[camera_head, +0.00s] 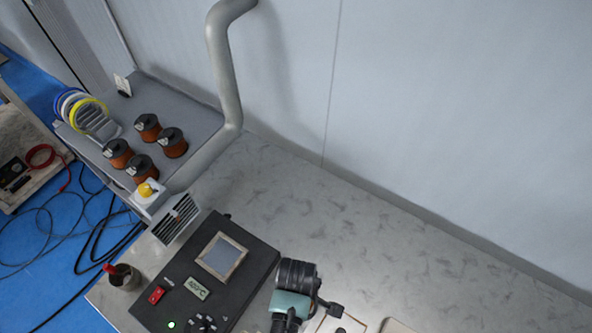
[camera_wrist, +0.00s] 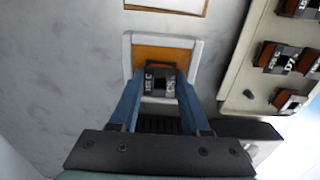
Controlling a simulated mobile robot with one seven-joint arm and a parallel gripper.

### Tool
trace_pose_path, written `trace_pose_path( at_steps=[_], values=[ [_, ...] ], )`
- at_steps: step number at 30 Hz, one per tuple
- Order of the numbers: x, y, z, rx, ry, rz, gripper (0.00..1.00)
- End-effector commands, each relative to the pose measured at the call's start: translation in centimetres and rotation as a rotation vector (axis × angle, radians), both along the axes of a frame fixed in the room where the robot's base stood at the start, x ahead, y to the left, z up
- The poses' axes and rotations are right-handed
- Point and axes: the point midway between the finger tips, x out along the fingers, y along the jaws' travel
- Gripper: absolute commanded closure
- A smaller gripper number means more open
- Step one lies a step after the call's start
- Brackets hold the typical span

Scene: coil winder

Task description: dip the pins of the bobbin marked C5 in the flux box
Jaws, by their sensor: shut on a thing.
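My gripper (camera_wrist: 160,86) is shut on a small dark bobbin (camera_wrist: 161,82) in the wrist view, with a blue finger on each side. Pale marks show on the bobbin; they include a C, but I cannot read them fully. Its pins are hidden. The flux box (camera_wrist: 197,54), a white-rimmed box with an amber inside, lies directly behind the bobbin in this view. The bobbin overlaps the amber area; I cannot tell whether it is above it or touching it. In the head view my arm covers this area and the jaws are not clear.
A pale tray (camera_wrist: 238,78) with several dark-and-copper bobbins, one seemingly marked D7 (camera_wrist: 291,62), stands at the right in the wrist view. Another amber-brown panel edge (camera_wrist: 165,10) is at the top. In the head view a black control unit (camera_head: 178,283) stands left of my arm; the bench behind is clear.

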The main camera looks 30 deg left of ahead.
Motion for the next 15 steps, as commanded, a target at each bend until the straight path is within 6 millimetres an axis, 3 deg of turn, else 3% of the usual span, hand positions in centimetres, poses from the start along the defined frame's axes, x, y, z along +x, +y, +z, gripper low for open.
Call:
trace_pose_path(
  at_steps=[15],
  values=[
    [0.0,0.0,3.2,0.000,0.000,0.000,1.00]
  ],
)
